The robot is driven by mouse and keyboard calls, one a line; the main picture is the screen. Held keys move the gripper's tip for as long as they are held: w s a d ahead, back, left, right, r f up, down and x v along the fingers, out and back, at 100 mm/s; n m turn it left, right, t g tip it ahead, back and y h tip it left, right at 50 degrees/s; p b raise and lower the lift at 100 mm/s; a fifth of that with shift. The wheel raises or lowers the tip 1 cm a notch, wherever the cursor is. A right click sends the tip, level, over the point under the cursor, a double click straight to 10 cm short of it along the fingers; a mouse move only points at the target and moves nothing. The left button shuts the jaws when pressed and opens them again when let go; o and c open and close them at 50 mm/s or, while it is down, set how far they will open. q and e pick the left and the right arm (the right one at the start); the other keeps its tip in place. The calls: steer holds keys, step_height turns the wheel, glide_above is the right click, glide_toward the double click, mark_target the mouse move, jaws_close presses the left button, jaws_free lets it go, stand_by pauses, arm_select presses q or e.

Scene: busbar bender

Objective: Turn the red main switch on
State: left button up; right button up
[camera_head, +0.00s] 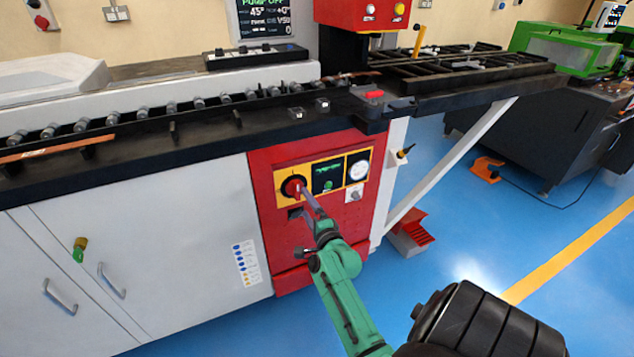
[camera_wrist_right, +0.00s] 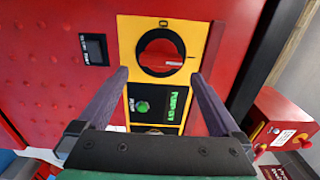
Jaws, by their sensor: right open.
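The red main switch (camera_head: 292,186) is a round knob with a black surround on a yellow plate, on the red front panel of the machine. In the right wrist view the switch (camera_wrist_right: 162,57) has its red grip lying roughly sideways, with a white mark toward the right. My right gripper (camera_head: 303,193) points at the switch from the front. In the wrist view its open fingers (camera_wrist_right: 160,75) stand left and right of the knob, with nothing held. I cannot tell whether they touch it. My left gripper is not in view.
A green-lit display (camera_wrist_right: 176,103) and a green button (camera_wrist_right: 142,106) sit beside the switch. A round gauge (camera_head: 358,170) is on the panel's right. The black bench edge (camera_head: 200,130) overhangs above. A red pedal (camera_head: 412,230) stands on the blue floor at right.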

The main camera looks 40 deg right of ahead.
steer(key=v, duration=0.8)
steer(key=shift+s, duration=0.15)
steer(key=shift+a, duration=0.1)
